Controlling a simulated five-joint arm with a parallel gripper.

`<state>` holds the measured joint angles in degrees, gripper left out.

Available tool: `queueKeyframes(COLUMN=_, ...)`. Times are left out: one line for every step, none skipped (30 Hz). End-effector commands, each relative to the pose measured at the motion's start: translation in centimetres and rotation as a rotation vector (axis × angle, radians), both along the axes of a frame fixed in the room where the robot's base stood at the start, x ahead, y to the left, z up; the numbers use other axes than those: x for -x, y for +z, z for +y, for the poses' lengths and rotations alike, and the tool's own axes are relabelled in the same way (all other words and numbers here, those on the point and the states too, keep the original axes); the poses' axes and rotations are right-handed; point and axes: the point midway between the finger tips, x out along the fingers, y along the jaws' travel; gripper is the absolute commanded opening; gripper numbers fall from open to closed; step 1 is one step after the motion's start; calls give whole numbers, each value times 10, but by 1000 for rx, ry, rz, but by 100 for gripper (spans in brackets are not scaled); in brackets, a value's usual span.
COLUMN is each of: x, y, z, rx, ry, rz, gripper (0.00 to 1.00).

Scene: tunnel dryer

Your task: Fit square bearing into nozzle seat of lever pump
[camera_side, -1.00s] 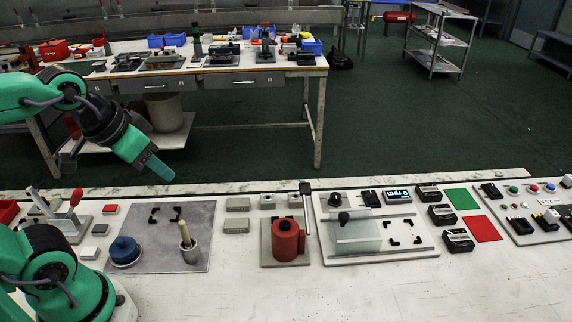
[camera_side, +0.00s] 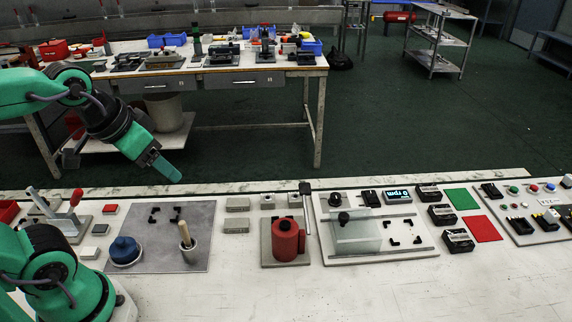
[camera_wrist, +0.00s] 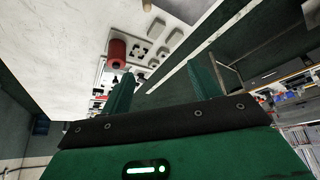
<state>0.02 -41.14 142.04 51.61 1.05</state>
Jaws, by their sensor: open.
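My gripper (camera_side: 165,166) is raised above the back edge of the bench, left of centre. In the wrist view my gripper (camera_wrist: 162,68) shows two green fingers spread apart with nothing between them. A red cylinder with a red side block (camera_side: 286,240) stands on a grey plate, probably the lever pump; it also shows in the wrist view (camera_wrist: 117,52). Small square parts with round centres (camera_side: 267,201) lie behind it; one may be the square bearing, but I cannot tell. The nozzle seat is too small to make out.
Grey blocks (camera_side: 237,205) lie left of the square parts. A thin post (camera_side: 307,210) rises beside the red cylinder. The bench front is clear.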

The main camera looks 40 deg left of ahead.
Motion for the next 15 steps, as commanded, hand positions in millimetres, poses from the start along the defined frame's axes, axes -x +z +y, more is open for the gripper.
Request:
queueKeyframes(x=-4, y=0, z=0, rx=-4, ry=-10, rz=9, gripper=62)
queueKeyframes(x=-7, y=1, z=0, rx=-8, ry=-17, rz=15, gripper=62)
queueKeyframes(x=-11, y=2, z=0, rx=-14, ry=-28, rz=22, gripper=62)
queueKeyframes(x=-14, y=2, z=-1, rx=-17, ry=-36, rz=30, gripper=62)
queueKeyframes(x=-18, y=2, z=-1, rx=-22, ry=-47, rz=36, gripper=62)
queueKeyframes(x=-24, y=3, z=-1, rx=-29, ry=-62, rz=47, gripper=62)
queueKeyframes(x=-28, y=3, z=-1, rx=-33, ry=-73, rz=56, gripper=62)
queueKeyframes(x=-33, y=3, z=-1, rx=-39, ry=-86, rz=63, gripper=62)
queueKeyframes(x=-39, y=3, z=-1, rx=-46, ry=-101, rz=75, gripper=62)
queueKeyframes(x=-44, y=3, z=-1, rx=-52, ry=-115, rz=84, gripper=62)
queueKeyframes(x=-49, y=2, z=-2, rx=-57, ry=-128, rz=94, gripper=62)
queueKeyframes(x=-56, y=2, z=-2, rx=-64, ry=-146, rz=105, gripper=62)
queueKeyframes(x=-61, y=1, z=-2, rx=-69, ry=-159, rz=114, gripper=62)
queueKeyframes(x=-67, y=0, z=-2, rx=-75, ry=-173, rz=122, gripper=62)
queueKeyframes(x=-74, y=-1, z=-3, rx=-80, ry=-189, rz=133, gripper=62)
